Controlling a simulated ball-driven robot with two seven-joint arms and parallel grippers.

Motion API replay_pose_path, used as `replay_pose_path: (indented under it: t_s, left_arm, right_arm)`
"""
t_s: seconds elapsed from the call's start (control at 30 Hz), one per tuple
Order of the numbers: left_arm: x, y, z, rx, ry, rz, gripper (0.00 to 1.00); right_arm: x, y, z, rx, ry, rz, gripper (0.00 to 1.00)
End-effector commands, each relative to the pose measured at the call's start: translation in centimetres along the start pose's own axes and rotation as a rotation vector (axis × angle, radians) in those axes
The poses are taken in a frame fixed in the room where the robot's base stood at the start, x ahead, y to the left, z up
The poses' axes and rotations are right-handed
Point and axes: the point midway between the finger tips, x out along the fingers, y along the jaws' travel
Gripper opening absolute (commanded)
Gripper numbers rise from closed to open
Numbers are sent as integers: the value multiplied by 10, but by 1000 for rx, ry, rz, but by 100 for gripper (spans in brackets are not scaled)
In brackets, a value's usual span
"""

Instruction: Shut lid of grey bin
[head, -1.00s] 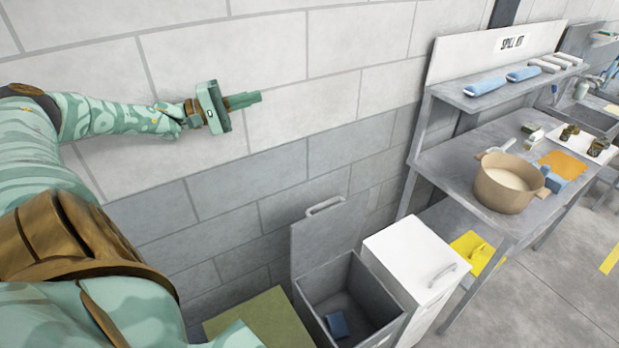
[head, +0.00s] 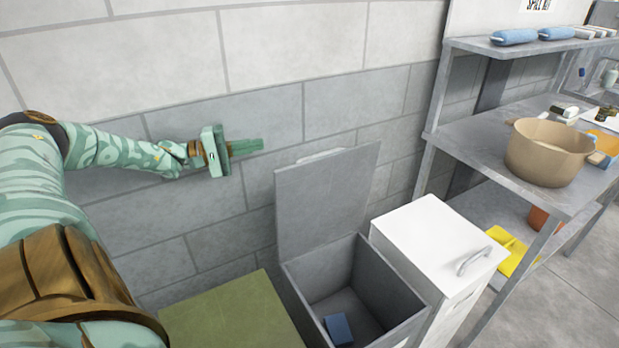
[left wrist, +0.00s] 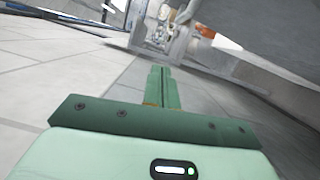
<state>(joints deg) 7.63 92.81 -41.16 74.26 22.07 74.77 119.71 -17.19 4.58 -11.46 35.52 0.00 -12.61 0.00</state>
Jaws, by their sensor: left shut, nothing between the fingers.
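The grey bin (head: 300,277) stands against the wall with its lid (head: 322,200) up, tilted back towards the wall. Its handle shows as a pale bar at the lid's top edge. A blue item (head: 338,329) lies inside on the bin floor. My left gripper (head: 258,146) is shut and empty, in front of the wall, to the left of and a little above the lid's top edge, apart from it. In the left wrist view my shut fingers (left wrist: 162,88) point ahead. My right gripper is not in view.
A white bin (head: 430,240) with a closed lid and handle stands close on the right. A green-topped box (head: 230,312) is on the left. A metal shelf table (head: 480,170) further right holds a beige pot (head: 548,155).

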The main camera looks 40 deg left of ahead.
Motion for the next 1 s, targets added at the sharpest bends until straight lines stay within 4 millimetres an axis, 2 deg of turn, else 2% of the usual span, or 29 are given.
replay_pose_path:
  t_s: [0.03,0.1,0.27,0.37,0.77,0.8,0.87,1.0]
  left_arm:
    - [1,-19,-3,-5,1,-10,0]
    - [2,-26,-4,-8,2,-14,0]
    - [6,-31,-5,-8,1,-16,0]
    - [18,-32,-5,-9,0,-15,0]
    - [101,-39,-6,-11,-1,-16,0]
    - [106,-36,-4,-11,0,-16,0]
    - [106,-26,10,-9,-2,-14,0]
    - [110,-26,26,-9,-1,-13,0]
  right_arm:
    - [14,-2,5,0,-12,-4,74]
    - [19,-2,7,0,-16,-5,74]
    - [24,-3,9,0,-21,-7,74]
    - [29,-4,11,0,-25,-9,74]
    - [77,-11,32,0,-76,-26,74]
    - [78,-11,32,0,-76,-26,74]
    - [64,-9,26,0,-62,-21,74]
    - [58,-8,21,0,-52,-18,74]
